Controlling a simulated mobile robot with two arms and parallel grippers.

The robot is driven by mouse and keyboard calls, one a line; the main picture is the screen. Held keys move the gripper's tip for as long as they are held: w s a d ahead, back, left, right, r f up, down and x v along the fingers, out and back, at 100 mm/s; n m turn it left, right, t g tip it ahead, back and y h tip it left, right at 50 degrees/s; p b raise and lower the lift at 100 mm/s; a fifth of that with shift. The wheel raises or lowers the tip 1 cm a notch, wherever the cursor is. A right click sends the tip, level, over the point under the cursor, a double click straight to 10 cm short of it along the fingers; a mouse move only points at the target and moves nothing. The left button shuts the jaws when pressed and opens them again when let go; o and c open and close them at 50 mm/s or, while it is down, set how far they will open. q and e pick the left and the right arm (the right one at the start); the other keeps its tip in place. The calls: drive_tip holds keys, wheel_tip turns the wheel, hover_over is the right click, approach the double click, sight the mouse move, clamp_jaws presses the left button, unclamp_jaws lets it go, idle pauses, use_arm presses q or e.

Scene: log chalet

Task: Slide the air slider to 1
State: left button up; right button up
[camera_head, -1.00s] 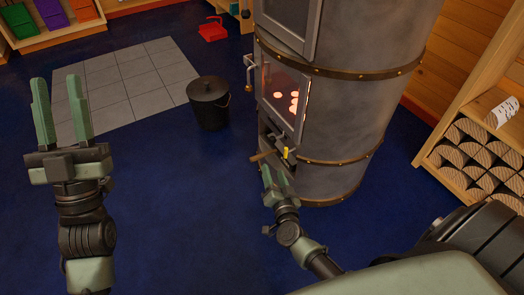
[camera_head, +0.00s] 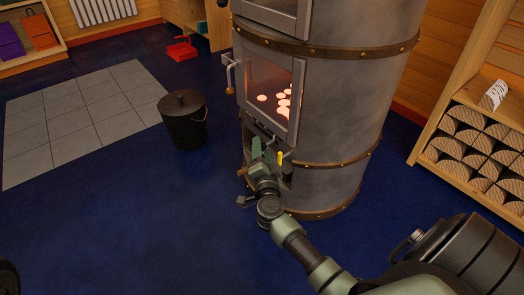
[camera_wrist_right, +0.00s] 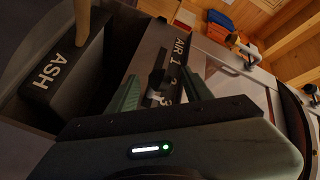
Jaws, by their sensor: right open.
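The stove (camera_head: 335,110) stands right of centre in the head view, with its air control low on the front. In the right wrist view the plate (camera_wrist_right: 180,45) reads AIR, with 1, 2 and 3 in a row. A dark piece, which looks like the air slider (camera_wrist_right: 157,80), stands beside the numbers; its exact setting is hard to read. My right gripper (camera_head: 263,152) is at this control. In the wrist view its open fingers (camera_wrist_right: 160,88) stand on either side of the dark piece, with no clear grip on it. My left gripper is out of view.
The ASH drawer (camera_wrist_right: 60,70), with a wooden handle (camera_wrist_right: 82,22), is close beside my right gripper. The glowing firebox door (camera_head: 270,95) is above. A black lidded bucket (camera_head: 183,120) stands left of the stove. A log rack (camera_head: 475,140) is at right. Blue floor is clear in front.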

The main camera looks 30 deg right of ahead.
drive_tip(key=shift+x, duration=0.85)
clamp_jaws()
idle(0.8)
